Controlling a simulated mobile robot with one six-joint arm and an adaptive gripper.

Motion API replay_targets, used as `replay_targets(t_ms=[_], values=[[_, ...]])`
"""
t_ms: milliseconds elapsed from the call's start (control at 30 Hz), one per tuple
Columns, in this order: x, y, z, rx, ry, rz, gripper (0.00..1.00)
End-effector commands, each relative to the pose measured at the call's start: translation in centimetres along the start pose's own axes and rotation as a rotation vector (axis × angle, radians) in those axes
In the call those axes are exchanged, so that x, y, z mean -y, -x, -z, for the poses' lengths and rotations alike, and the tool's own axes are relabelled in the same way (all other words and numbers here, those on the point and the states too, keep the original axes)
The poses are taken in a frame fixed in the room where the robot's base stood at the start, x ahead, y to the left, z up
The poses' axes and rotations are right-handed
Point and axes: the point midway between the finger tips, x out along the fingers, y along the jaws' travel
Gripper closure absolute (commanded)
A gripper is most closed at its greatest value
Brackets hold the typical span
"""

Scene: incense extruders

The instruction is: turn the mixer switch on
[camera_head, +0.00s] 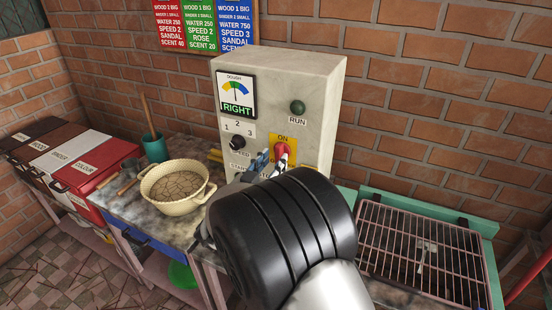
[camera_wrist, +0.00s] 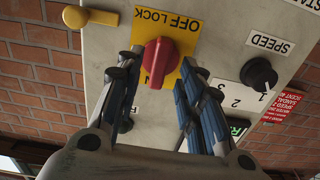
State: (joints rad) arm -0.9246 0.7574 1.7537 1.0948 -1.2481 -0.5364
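The red mixer switch knob (camera_head: 282,149) sits on a yellow plate marked ON on the front of a grey control box (camera_head: 325,85). In the wrist view, which is turned upside down, the red knob (camera_wrist: 160,62) lies between my fingertips, with OFF and LOCK on the yellow plate (camera_wrist: 185,20). My gripper (camera_wrist: 158,68) is open, one finger on each side of the knob, with gaps visible. I cannot tell its exact depth to the knob. In the head view my gripper (camera_head: 268,163) is partly hidden by my wrist. The green RUN lamp (camera_head: 298,107) looks dark.
A black speed knob (camera_head: 237,142) sits left of the switch, under a dough gauge (camera_head: 236,96) reading RIGHT. A cream bowl (camera_head: 170,197) of dough stands at left on the bench. A rack (camera_head: 400,245) lies at right. The brick wall is close behind.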

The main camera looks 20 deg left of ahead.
Motion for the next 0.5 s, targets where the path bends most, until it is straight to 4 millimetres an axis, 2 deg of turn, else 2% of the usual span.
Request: replay_targets(t_ms=[100,300,500], values=[[0.2,2.9,0.0,0.001,0.000,0.005,0.65],[0.1,6.8,0.0,0.001,-0.001,0.003,0.65],[0.0,8.7,0.0,0.000,-0.001,0.001,0.65]])
